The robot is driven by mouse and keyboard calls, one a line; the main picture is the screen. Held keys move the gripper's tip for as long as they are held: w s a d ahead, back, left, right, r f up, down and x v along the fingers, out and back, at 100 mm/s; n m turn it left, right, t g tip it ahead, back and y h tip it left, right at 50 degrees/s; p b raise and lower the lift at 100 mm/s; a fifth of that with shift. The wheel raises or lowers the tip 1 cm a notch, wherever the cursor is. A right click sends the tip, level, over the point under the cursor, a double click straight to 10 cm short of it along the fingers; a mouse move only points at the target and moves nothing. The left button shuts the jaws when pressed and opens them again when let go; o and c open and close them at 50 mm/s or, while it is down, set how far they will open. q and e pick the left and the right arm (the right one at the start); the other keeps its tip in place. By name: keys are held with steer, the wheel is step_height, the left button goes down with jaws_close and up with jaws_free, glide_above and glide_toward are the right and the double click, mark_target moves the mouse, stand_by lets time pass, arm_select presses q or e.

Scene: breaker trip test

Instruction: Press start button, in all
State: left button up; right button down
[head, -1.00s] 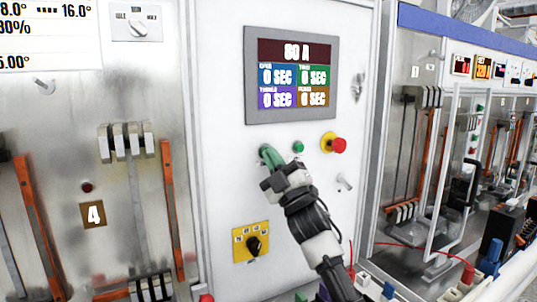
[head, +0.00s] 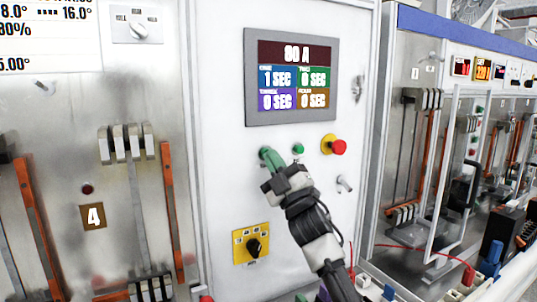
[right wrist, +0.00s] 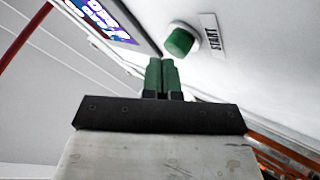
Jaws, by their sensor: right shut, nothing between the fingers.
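The green start button (right wrist: 180,42), with a START label (right wrist: 209,35) beside it, stands out from the white panel in the right wrist view. My right gripper (right wrist: 160,62) is shut and empty, its green fingers together just below the button, with a gap showing between them. In the head view my right gripper (head: 268,156) is close to the panel below the display; its fingertips overlap a green spot that I cannot clearly separate from them. The display (head: 293,78) reads 80 A, with 1 SEC in the top left field and 0 SEC in the others. My left gripper is not in view.
A small green knob or lamp (head: 298,149) and a red button on a yellow plate (head: 338,146) are right of my gripper. A metal key-like stub (head: 344,183) and a yellow selector (head: 252,245) are lower. Cabinets with metal bars flank the panel.

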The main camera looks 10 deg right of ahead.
steer(key=shift+s+d, duration=0.15)
steer(key=shift+s, duration=0.3)
steer(key=s, duration=0.1)
steer(key=s+d+p, duration=0.1)
steer(key=s, duration=0.1)
steer(key=s+p, duration=0.1)
steer(key=shift+s+d, duration=0.3)
steer(key=shift+d, duration=0.05)
stand_by(0.5)
